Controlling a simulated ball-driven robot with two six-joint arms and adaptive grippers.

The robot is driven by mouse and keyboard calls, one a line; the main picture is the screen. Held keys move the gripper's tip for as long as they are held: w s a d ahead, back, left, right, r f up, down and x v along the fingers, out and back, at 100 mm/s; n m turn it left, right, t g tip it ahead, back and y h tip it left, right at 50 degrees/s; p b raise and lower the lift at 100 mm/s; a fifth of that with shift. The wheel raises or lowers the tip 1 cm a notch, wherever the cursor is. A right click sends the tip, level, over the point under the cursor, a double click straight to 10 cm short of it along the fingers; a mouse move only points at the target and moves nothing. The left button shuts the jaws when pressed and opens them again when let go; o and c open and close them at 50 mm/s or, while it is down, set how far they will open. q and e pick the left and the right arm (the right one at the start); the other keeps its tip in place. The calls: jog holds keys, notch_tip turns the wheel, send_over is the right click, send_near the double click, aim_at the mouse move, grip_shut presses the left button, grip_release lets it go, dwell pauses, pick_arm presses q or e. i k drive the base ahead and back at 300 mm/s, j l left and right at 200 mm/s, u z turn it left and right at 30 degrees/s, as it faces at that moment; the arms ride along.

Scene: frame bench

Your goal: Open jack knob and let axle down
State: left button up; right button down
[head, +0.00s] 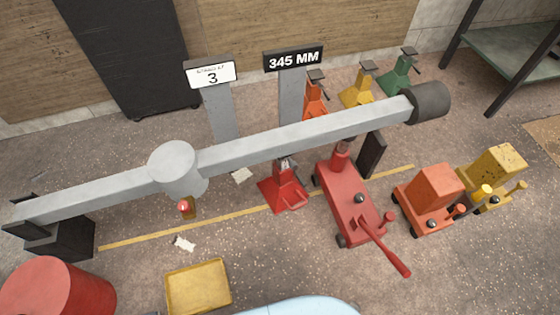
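A long grey axle beam (262,146) runs from lower left to upper right, with a round grey hub (178,168) and a dark drum (428,102) at its right end. A red trolley jack (345,200) stands under its right half, its saddle (341,152) close below the beam; contact cannot be told. Neither gripper is in view.
Orange (428,198) and yellow (495,172) jacks stand at right. Orange (314,100), yellow (357,90) and green (397,78) stands are behind the axle. Signs read "3" (212,74) and "345 MM" (294,60). A yellow tray (198,288) and red drum (55,292) are in front.

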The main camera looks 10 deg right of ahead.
aim_at(359, 197)
jog(key=z, duration=1.3)
jog(key=k, duration=0.15)
jog(key=k+u, duration=0.15)
jog(key=u, duration=0.2)
jog(key=k+j+u, duration=0.1)
jog(key=u, duration=0.25)
jog(key=k+j+u, duration=0.1)
jog(key=k+u, duration=0.25)
jog(key=i+l+u, duration=0.1)
jog(key=l+u, duration=0.7)
jog(key=l, duration=0.2)
jog(key=k+l+u, duration=0.1)
jog(key=l+u, duration=0.3)
jog(key=k+l, duration=0.1)
jog(key=l, duration=0.35)
jog(key=k+l, duration=0.1)
jog(key=l, duration=0.4)
jog(key=k+l, duration=0.1)
jog(key=l, duration=0.35)
